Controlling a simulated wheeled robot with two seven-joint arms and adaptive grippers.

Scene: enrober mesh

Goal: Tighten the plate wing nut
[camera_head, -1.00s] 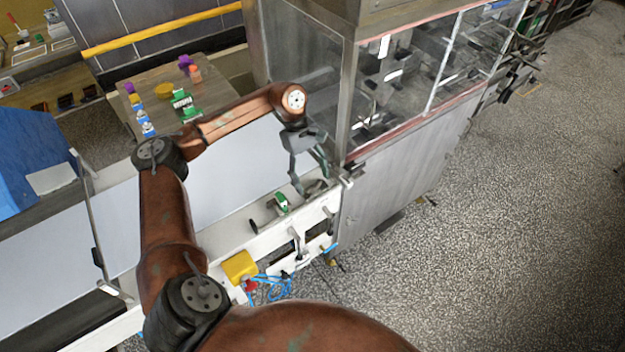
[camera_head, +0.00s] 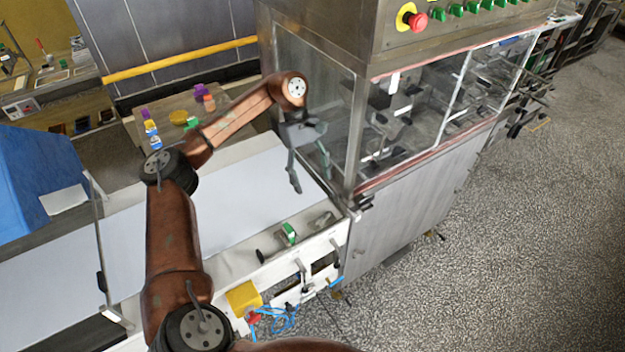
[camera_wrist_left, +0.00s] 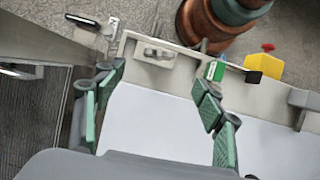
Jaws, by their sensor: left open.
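A small grey metal fitting that looks like the wing nut (camera_head: 319,222) sits on the pale rail at the front of the conveyor, near the cabinet corner. In the left wrist view, the same grey fitting (camera_wrist_left: 156,52) lies on a light plate, beyond the fingertips. Its exact wing angle is too small to tell. My left gripper (camera_head: 311,180) is open and empty above the white belt, behind the fitting and apart from it. In the left wrist view, its green-padded fingers (camera_wrist_left: 157,78) stand wide apart with the fitting between their lines. My right gripper is not in view.
A green-and-white part (camera_head: 289,234) and a black knob (camera_head: 261,256) sit along the rail left of the fitting. The glazed cabinet (camera_head: 400,200) stands close on the right. A yellow block (camera_head: 243,297) is at the front. The white belt (camera_head: 250,200) is clear.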

